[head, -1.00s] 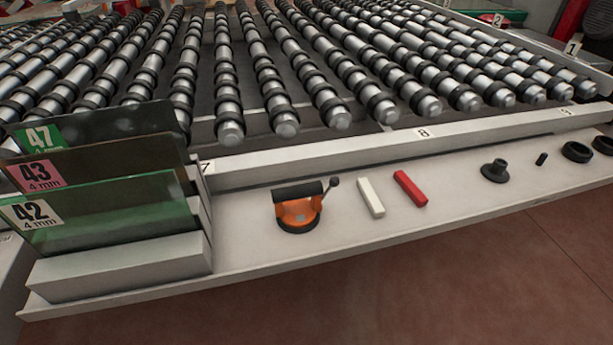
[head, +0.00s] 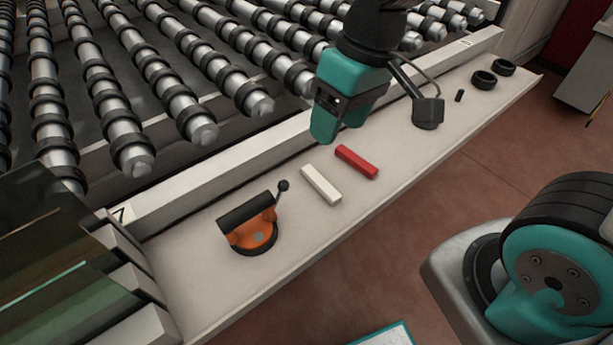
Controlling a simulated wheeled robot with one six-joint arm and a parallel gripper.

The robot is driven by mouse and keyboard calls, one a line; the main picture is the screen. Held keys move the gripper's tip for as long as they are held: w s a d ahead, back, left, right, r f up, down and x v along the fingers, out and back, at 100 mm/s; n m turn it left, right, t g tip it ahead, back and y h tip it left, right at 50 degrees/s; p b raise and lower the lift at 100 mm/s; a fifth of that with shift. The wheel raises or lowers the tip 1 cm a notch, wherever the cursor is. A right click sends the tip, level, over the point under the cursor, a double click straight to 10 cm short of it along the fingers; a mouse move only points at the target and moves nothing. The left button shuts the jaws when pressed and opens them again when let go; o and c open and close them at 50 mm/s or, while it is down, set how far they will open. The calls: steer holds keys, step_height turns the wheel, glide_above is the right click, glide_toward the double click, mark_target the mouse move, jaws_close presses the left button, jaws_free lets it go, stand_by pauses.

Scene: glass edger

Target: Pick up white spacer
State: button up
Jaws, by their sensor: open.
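The white spacer (head: 321,185) is a short off-white bar lying flat on the pale front ledge (head: 290,240), with all of its top in view. The red spacer (head: 356,162) lies beside it to the right, roughly parallel, with a small gap. My gripper (head: 376,115), teal and dark, is at the upper middle, above and to the right of both spacers. It is open and empty, apart from the white spacer.
An orange suction lifter (head: 254,234) with a black handle stands left of the white spacer. The conveyor rollers (head: 170,95) lie behind the raised rail. Glass sheets (head: 50,255) stand in a rack at lower left. Black rings (head: 484,80) lie at the ledge's far right.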

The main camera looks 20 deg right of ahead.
steer(key=w+d+f+m+h+p, duration=0.1)
steer(key=w+d+f+m+h, duration=0.15)
steer(key=w+f, duration=0.65)
steer(key=p, duration=0.1)
glide_above(321, 181)
steer(key=shift+n, duration=0.35)
steer(key=f, duration=1)
steer(key=shift+s+d+f, duration=0.1)
steer(key=shift+d+f, duration=0.05)
steer(key=shift+d, duration=0.25)
steer(key=shift+a+f+p, duration=0.2)
steer(key=shift+f+p, duration=0.15)
steer(key=shift+f, duration=1.15)
steer(key=shift+a+f+p, duration=0.2)
steer(key=shift+f+p, duration=0.1)
steer(key=shift+f, duration=1.15)
steer(key=c, duration=1)
